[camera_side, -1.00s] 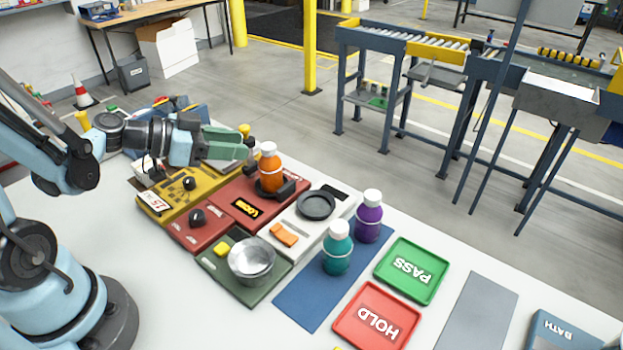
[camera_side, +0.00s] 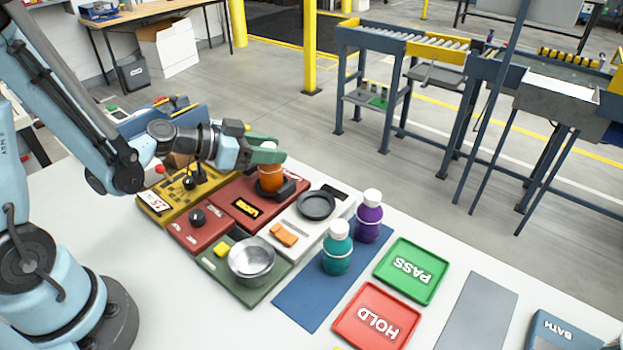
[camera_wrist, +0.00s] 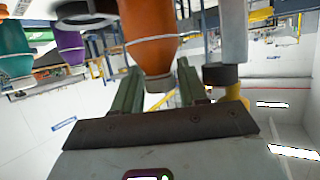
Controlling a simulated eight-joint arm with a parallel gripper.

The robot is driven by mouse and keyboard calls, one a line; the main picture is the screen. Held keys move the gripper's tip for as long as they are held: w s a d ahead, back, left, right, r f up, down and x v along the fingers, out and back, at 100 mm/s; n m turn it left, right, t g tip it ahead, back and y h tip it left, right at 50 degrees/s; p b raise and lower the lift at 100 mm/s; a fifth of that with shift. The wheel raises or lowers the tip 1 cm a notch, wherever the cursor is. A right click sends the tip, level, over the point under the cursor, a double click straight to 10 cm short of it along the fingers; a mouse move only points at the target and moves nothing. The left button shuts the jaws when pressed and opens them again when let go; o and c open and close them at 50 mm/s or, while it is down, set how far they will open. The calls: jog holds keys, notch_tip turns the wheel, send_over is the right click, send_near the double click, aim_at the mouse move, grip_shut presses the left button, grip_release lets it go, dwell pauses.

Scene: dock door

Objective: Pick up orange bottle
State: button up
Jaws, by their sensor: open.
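The orange bottle (camera_side: 269,179) stands upright in a dark holder on the red panel (camera_side: 225,220). In the side view a green finger of my gripper (camera_side: 270,155) covers part of its upper end, with a bit of white cap showing above. In the wrist view the orange bottle (camera_wrist: 150,30) reaches from the top edge down to between the two green fingers of my gripper (camera_wrist: 156,82). The fingers are apart, one on each side of the bottle's upper end. Whether either finger touches it cannot be told.
A teal bottle (camera_side: 337,255) and a purple bottle (camera_side: 368,220) stand right of the panels. A metal bowl (camera_side: 251,262) sits on the green panel. Green PASS (camera_side: 411,270) and red HOLD (camera_side: 376,318) trays lie further right. A grey post (camera_wrist: 233,35) is close by in the wrist view.

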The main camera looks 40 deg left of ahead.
jog(key=shift+c, duration=0.2)
grip_shut()
jog(key=shift+r, duration=0.15)
dwell(0.3)
